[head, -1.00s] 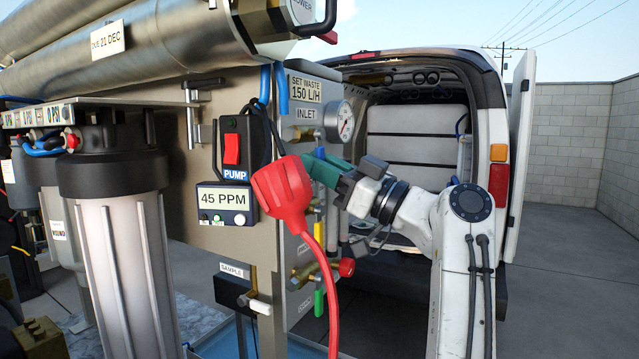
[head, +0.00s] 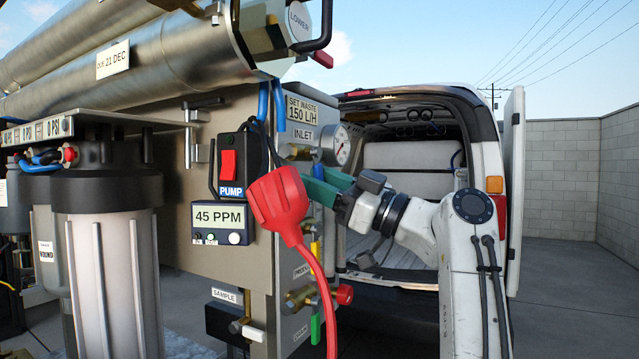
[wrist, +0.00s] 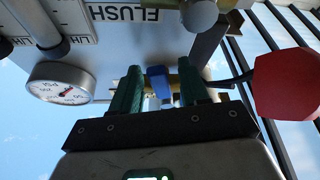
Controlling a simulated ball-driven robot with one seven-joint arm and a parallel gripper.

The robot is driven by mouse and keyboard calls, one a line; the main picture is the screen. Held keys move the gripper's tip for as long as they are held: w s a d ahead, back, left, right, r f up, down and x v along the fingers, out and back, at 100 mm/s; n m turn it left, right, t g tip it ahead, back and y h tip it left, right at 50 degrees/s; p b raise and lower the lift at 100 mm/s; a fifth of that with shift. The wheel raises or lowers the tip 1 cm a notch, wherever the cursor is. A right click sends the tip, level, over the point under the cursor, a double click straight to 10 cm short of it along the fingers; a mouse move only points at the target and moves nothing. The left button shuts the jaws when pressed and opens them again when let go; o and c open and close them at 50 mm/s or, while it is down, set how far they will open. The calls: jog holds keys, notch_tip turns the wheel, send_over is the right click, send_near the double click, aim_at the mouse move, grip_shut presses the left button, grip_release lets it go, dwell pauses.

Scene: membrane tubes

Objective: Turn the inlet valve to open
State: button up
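Small gaps seem to remain on both sides of the handle. A brass fitting shows behind the fingers.
A red plug (head: 278,204) on a red cable hangs close to my fingers; it is at the right in the wrist view (wrist: 290,83). The gauge (wrist: 60,83) is close at the left there. More valves with red (head: 344,295) and green handles sit lower. A white van stands behind.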

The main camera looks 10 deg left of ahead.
jog(key=b+v, duration=0.3)
jog(key=v, duration=0.8)
jog(key=shift+c, duration=0.3)
